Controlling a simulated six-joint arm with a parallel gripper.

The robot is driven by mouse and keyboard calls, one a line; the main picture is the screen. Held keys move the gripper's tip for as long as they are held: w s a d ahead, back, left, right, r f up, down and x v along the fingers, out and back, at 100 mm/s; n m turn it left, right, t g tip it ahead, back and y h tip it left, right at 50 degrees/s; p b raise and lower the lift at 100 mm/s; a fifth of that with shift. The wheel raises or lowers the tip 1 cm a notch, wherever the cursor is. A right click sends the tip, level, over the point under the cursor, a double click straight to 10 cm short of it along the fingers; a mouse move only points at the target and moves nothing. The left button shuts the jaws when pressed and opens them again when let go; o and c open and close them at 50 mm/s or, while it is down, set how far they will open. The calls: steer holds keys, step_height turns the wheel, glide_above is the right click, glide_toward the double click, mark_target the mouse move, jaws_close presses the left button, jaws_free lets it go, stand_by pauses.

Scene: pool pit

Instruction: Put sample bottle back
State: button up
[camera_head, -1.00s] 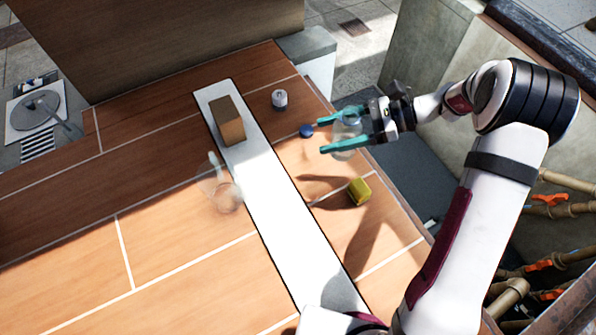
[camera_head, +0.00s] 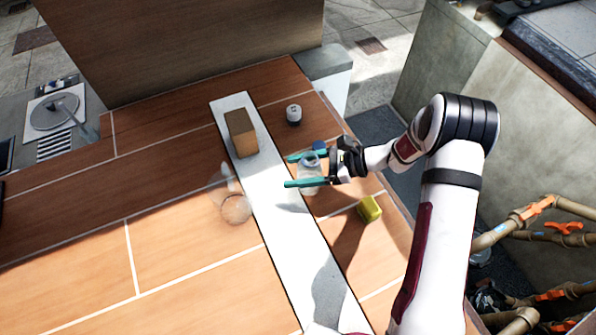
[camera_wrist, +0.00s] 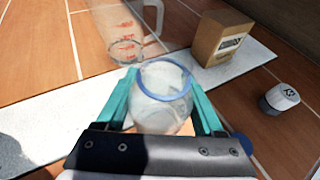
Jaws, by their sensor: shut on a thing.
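The sample bottle (camera_head: 311,178) is clear with a blue rim ring, and it also shows in the wrist view (camera_wrist: 163,103). My gripper (camera_head: 305,170) is shut on it, with one teal finger on each side. In the wrist view the bottle's open mouth faces the camera between the fingers (camera_wrist: 163,100). The head view shows the bottle near the right edge of a white strip (camera_head: 283,212) on the wooden surface. I cannot tell whether its base touches the surface.
A brown box (camera_head: 241,133) stands on the strip. A clear measuring jug (camera_head: 236,208) with red markings is left of the strip. A small white container (camera_head: 294,114), a blue cap (camera_head: 320,147) and a yellow block (camera_head: 370,208) lie to the right. Pipes (camera_head: 545,228) run at far right.

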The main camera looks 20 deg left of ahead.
steer(key=shift+f, duration=0.7)
steer(key=shift+f, duration=0.1)
steer(key=o, duration=1.5)
